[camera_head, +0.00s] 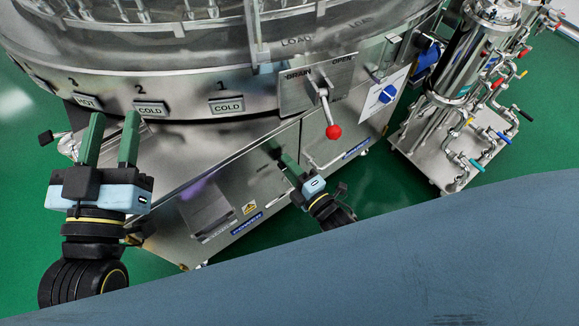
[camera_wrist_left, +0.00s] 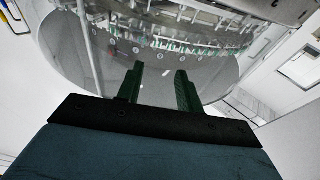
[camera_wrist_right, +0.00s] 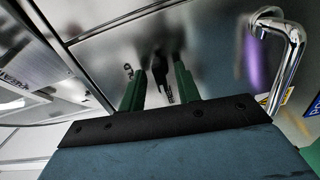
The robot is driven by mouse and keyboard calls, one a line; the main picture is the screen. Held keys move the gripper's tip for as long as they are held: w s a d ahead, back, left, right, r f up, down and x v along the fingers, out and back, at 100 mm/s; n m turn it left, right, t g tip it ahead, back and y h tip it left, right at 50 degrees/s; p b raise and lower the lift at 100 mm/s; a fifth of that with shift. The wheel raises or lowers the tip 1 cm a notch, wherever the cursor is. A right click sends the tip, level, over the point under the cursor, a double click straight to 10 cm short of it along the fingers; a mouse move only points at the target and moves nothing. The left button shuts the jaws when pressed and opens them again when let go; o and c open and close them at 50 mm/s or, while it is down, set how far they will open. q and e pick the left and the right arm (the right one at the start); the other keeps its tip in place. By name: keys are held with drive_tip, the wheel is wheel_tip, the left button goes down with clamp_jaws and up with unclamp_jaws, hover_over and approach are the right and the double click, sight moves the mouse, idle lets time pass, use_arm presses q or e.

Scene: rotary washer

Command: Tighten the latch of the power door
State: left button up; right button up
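The power door (camera_head: 255,180) is a steel panel low on the machine's side. It also shows in the right wrist view (camera_wrist_right: 215,75), with a small black latch (camera_wrist_right: 160,72). My right gripper (camera_head: 283,158) is at this panel. In the right wrist view its green fingers (camera_wrist_right: 158,75) are apart, with the latch seen between them. I cannot tell whether either finger touches it. My left gripper (camera_head: 114,122) is open and empty, fingers pointing up, in front of the lower left of the drum. It also shows open in the left wrist view (camera_wrist_left: 160,78).
A red-knobbed lever (camera_head: 333,131) sticks out above the panel. A chrome handle (camera_wrist_right: 290,55) stands right of the latch. A pipe and valve unit (camera_head: 460,110) stands at the right. A grey-blue surface (camera_head: 400,270) covers the lower right foreground.

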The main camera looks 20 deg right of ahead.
clamp_jaws()
use_arm(q)
drive_tip(key=s+a+f+g+y+p, duration=0.1)
drive_tip(key=s+a+f+g, duration=0.1)
drive_tip(key=f+g, duration=0.2)
drive_tip(key=s+a+f+g+y+p, duration=0.1)
drive_tip(key=s+f+g+y+p, duration=0.1)
drive_tip(key=f+g, duration=0.3)
wheel_tip(320, 180, down, 4)
drive_tip(key=shift+a+f+n+p, duration=0.15)
drive_tip(key=shift+a+n+p, duration=0.15)
drive_tip(key=shift+a, duration=0.1)
use_arm(e)
drive_tip(key=m, duration=1.7)
use_arm(q)
drive_tip(key=shift+s+g, duration=0.1)
drive_tip(key=shift+g, duration=0.2)
